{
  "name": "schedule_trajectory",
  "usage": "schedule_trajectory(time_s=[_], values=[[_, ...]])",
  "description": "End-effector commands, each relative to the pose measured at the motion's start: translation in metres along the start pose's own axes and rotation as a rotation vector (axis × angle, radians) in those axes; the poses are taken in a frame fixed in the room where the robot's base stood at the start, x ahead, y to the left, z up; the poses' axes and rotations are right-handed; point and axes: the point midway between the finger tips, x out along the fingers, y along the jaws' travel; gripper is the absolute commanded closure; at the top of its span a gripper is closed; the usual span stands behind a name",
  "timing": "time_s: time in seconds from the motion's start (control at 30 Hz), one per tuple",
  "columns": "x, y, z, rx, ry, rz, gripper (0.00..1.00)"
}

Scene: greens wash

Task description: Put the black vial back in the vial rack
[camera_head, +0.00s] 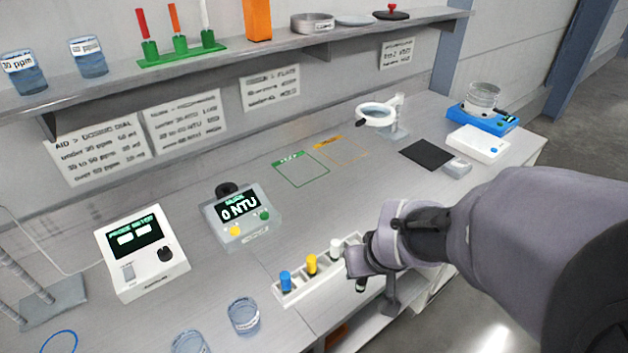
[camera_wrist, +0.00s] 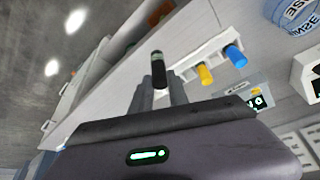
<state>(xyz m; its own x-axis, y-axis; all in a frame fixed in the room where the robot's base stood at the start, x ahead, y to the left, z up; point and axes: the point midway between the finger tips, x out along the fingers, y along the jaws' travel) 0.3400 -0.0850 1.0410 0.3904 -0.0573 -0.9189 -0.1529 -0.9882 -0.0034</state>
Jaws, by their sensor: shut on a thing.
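The black vial (camera_wrist: 158,70) is in my gripper (camera_wrist: 161,92), whose fingers are shut on it. In the head view only a dark bit of the vial (camera_head: 361,285) shows below my gripper (camera_head: 364,268). The white vial rack (camera_head: 318,277) stands near the bench's front edge, with a blue vial (camera_head: 285,281), a yellow vial (camera_head: 311,264) and a white-capped vial (camera_head: 335,246) in a row. My gripper is at the rack's right end and partly hides it. The wrist view also shows the rack (camera_wrist: 215,46) beside the held vial. Whether vial and rack touch is unclear.
A turbidity meter (camera_head: 240,217) reading 0 NTU stands behind the rack, with a probe meter (camera_head: 142,252) to its left. Glass beakers (camera_head: 243,316) stand left of the rack near the front. The bench behind my gripper, around the green outlined square (camera_head: 301,169), is clear.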

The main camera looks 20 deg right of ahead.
Motion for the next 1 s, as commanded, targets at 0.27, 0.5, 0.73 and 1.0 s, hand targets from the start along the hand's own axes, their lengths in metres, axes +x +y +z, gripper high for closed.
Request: schedule_trajectory(time_s=[0.27,0.5,0.73,1.0], values=[[0.038,0.019,-0.072,0.002,-0.009,0.004,1.0],[0.066,0.031,-0.122,0.002,-0.008,0.004,1.0],[0.092,0.033,-0.12,0.002,-0.011,0.004,1.0],[0.101,0.034,-0.116,0.002,-0.009,0.005,1.0]])
